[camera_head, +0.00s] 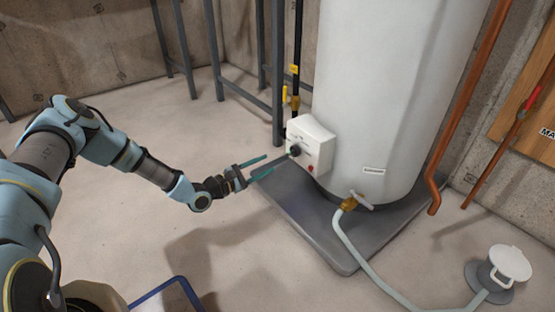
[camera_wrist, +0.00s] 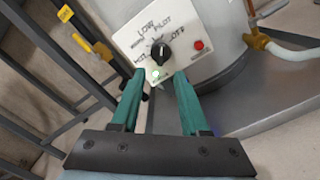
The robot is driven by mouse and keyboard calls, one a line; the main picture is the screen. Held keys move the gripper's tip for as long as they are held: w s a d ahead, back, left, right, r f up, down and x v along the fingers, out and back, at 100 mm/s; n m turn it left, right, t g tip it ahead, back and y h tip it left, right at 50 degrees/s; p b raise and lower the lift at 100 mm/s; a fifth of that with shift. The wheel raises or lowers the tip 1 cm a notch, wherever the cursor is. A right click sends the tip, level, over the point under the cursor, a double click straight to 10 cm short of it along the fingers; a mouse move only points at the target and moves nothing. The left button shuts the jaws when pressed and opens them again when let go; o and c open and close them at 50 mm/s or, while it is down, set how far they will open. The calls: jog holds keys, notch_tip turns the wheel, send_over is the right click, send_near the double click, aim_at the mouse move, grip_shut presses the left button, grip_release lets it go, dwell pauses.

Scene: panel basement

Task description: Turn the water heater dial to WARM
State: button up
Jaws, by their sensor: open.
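The water heater (camera_head: 375,90) is a tall white tank with a white control box (camera_head: 318,140) low on its left side. The black dial (camera_head: 295,150) is on the box's face; it also shows in the wrist view (camera_wrist: 161,53). Printed around it, LOW, PILOT, OFF and HOT are readable; a smaller word between LOW and HOT is blurred. I cannot tell clearly which mark the dial points to. My gripper (camera_head: 269,163) is open and empty, its teal fingers reaching toward the box, just short of the dial. In the wrist view the fingertips (camera_wrist: 157,80) lie below the dial.
A red button (camera_wrist: 198,45) sits beside the dial, and a small green light below it. A gas pipe with a yellow valve (camera_head: 285,96) and grey metal legs (camera_head: 277,70) stand left of the tank. A drain valve with a hose (camera_head: 350,203) is at the front. Floor at left is clear.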

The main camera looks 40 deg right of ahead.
aim_at(289, 154)
jog(key=d+b, duration=0.1)
jog(key=d, duration=0.2)
jog(key=d+b, duration=0.1)
jog(key=d, duration=0.2)
jog(key=d+b, duration=0.1)
jog(key=d, duration=0.1)
jog(key=shift+s+d, duration=0.3)
jog(key=shift+d, duration=0.1)
jog(key=shift+c, duration=0.2)
grip_shut()
